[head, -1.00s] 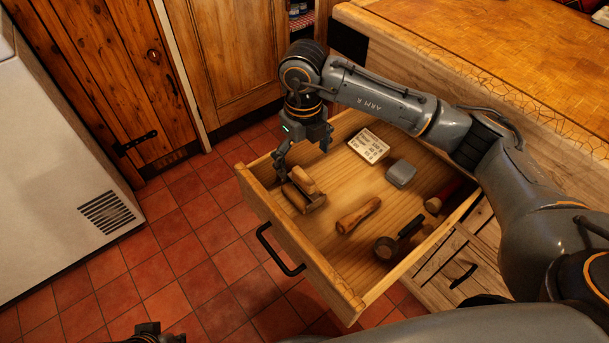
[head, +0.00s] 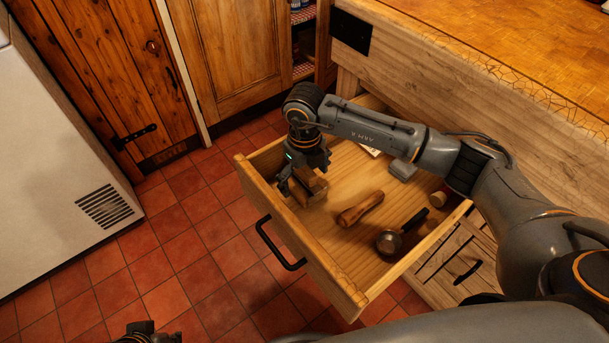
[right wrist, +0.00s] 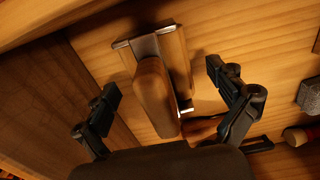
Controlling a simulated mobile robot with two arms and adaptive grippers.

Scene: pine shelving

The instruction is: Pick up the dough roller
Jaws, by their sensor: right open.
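The dough roller (head: 314,186) lies in the open drawer's front left corner. It has a wooden handle and a wooden roller in a metal frame. It also shows in the right wrist view (right wrist: 156,95). My right gripper (head: 302,184) is low over it and hides part of it in the head view. In the right wrist view my right gripper (right wrist: 163,82) is open, one finger on each side of the handle, with gaps visible. My left gripper (head: 145,335) is only partly in view at the bottom edge, so its jaws cannot be judged.
The drawer (head: 328,275) also holds a turned wooden piece (head: 360,208), a dark round tool with a handle (head: 390,243), a grey block (head: 402,170) and a red-handled item (head: 441,196). Its front and left walls stand close to my right gripper. The counter (head: 480,85) is behind.

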